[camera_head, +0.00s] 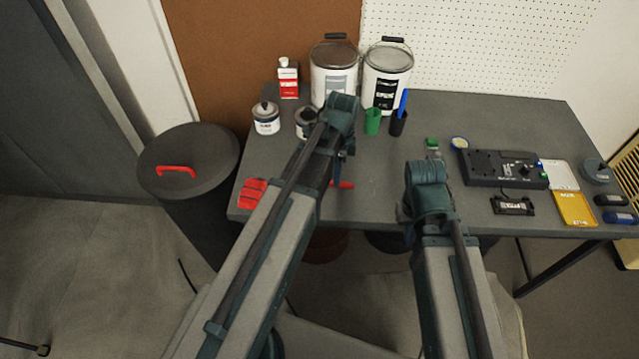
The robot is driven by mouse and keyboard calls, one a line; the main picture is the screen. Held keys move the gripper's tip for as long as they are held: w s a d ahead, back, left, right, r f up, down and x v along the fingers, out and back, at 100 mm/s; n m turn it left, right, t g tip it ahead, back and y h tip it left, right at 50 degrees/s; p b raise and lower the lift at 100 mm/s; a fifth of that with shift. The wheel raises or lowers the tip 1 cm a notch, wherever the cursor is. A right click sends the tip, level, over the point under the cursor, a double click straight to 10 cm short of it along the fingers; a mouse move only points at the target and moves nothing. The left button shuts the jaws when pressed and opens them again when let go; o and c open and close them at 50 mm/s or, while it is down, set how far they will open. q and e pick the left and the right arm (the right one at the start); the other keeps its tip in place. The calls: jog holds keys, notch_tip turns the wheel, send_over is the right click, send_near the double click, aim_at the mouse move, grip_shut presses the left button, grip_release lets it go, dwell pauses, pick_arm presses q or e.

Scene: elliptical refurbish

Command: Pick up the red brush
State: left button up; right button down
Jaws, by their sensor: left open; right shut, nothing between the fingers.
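A thin red piece (342,185), which looks like part of the red brush, lies on the grey table just right of my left forearm. The rest of it is hidden behind the arm. My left gripper (337,172) hangs down beside it, open and mostly hidden by my own arm; I cannot tell whether they touch. My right gripper (408,228) is near the table's front edge, shut and empty, and largely hidden behind my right arm. A red folded item (252,193), perhaps a cloth or gloves, lies at the table's front left corner.
The grey table (420,105) carries two large paint buckets (334,78) (388,80), small cans (266,120), a red-white bottle (288,80), and green (372,122) and dark (398,125) cups. Electronics (500,168) and a yellow box (574,209) fill the right. A dark bin (188,160) stands left.

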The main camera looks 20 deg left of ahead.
pick_arm(q)
notch_tip(320, 180, down, 4)
jog(key=b, duration=0.3)
jog(key=shift+w+f+b, duration=0.1)
jog(key=shift+f+b, duration=0.05)
jog(key=shift+b, duration=0.15)
grip_shut()
